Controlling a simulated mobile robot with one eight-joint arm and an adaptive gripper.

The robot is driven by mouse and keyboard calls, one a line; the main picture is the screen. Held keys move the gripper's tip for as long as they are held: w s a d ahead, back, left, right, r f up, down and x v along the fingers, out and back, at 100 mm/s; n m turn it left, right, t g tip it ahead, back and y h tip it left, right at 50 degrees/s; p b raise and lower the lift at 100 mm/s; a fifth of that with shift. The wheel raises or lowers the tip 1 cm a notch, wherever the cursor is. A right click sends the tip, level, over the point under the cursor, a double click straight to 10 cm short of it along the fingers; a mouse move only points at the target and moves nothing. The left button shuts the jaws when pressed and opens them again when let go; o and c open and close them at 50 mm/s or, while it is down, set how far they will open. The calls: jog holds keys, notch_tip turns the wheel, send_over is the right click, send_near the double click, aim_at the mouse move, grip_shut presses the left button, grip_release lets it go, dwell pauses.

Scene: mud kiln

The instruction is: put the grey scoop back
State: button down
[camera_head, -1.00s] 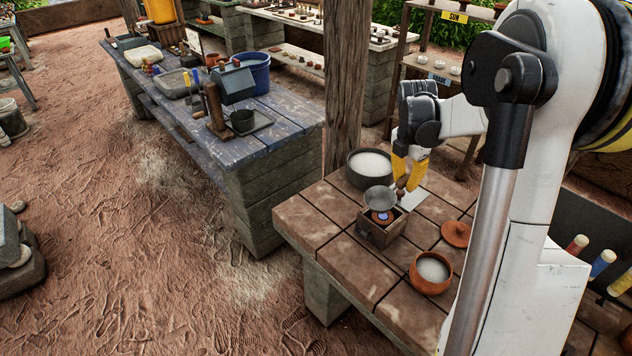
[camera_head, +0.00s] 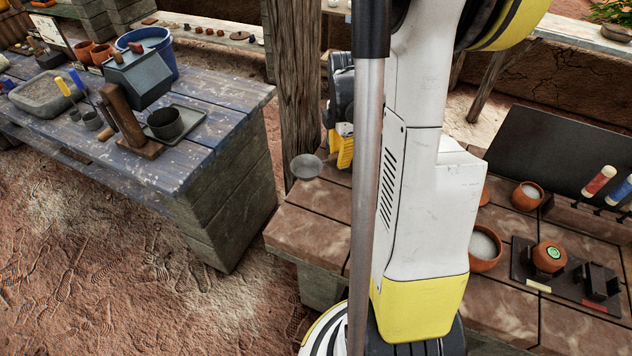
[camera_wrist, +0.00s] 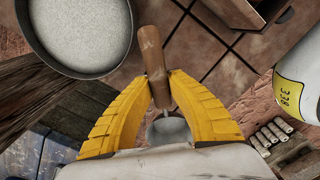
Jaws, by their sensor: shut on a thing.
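The grey scoop has a round grey bowl (camera_head: 306,166) and a brown wooden handle. In the head view, its bowl sticks out left of my gripper (camera_head: 343,148), over the left edge of the brown tiled table (camera_head: 305,232). In the wrist view, my gripper (camera_wrist: 158,88) is shut on the scoop's handle (camera_wrist: 151,52). The yellow fingers press it from both sides. The scoop's bowl (camera_wrist: 168,130) shows between the fingers, near my wrist. My arm hides much of the tiled table in the head view.
A dark pot of white powder (camera_wrist: 80,32) and a wooden box (camera_wrist: 245,12) lie below in the wrist view. Red-handled (camera_head: 599,181) and blue-handled tools hang at the right. Terracotta pots (camera_head: 484,249) stand right of my arm. A wooden post (camera_head: 301,90) rises behind the scoop.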

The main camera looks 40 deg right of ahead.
jog(key=b, duration=0.2)
send_over(338, 187)
notch_tip(338, 187, down, 5)
jog(key=shift+d+f, duration=0.1)
notch_tip(338, 187, down, 4)
jog(key=shift+f+b, duration=0.1)
jog(key=shift+b, duration=0.85)
jog(key=c, duration=1.7)
grip_release()
jog(key=shift+c, duration=0.2)
jog(key=o, duration=0.3)
jog(key=shift+o, duration=0.2)
